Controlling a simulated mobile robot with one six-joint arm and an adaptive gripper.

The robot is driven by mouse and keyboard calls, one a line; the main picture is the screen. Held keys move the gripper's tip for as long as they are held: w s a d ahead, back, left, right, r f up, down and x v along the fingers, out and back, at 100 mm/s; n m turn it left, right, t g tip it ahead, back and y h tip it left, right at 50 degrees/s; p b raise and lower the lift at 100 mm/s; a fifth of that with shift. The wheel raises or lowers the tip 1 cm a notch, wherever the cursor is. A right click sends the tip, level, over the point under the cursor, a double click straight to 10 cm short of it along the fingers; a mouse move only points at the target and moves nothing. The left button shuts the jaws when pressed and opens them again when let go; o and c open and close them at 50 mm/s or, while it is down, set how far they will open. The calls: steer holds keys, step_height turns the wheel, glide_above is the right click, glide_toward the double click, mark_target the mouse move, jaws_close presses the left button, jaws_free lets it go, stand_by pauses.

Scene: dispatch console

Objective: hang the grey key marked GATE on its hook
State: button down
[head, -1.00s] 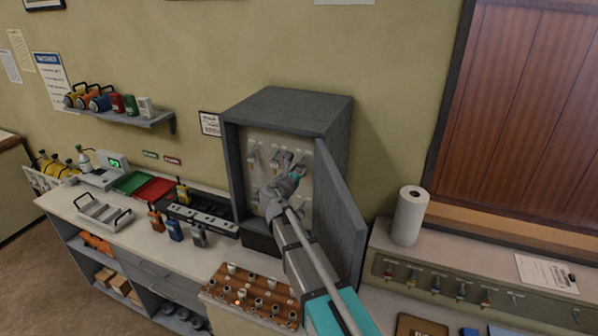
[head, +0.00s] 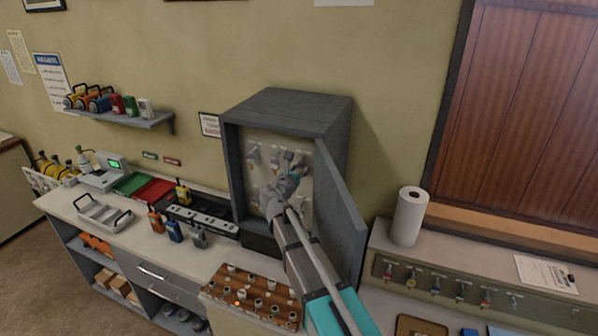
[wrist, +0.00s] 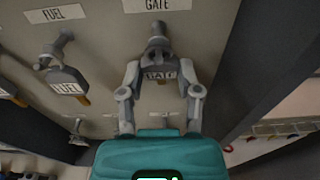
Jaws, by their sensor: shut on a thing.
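In the wrist view the grey key marked GATE (wrist: 161,76) is between the two fingers of my gripper (wrist: 160,88), which is shut on it. The key's head is right below the grey hook (wrist: 158,42) under the GATE label (wrist: 158,5). I cannot tell whether the key's hole is around the hook or only in front of it. In the head view my gripper (head: 284,186) is inside the open grey key cabinet (head: 232,180), and it hides the key there.
A key marked FUEL (wrist: 67,82) hangs on the hook to the left, under the FUEL label (wrist: 48,14). The open cabinet door (head: 341,215) stands close on the right of my arm. A pegged wooden board (head: 220,292) lies below the cabinet.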

steer(key=shift+w+d+f, duration=0.15)
steer(key=shift+w+f, duration=0.05)
steer(key=shift+w, duration=0.15)
stand_by(0.3)
steer(key=shift+c, duration=1.7)
jaws_free()
steer(key=shift+w+f, duration=0.1)
steer(key=shift+w, duration=0.1)
steer(key=shift+o, duration=0.6)
steer(key=shift+s, duration=0.2)
steer(key=shift+v, duration=3)
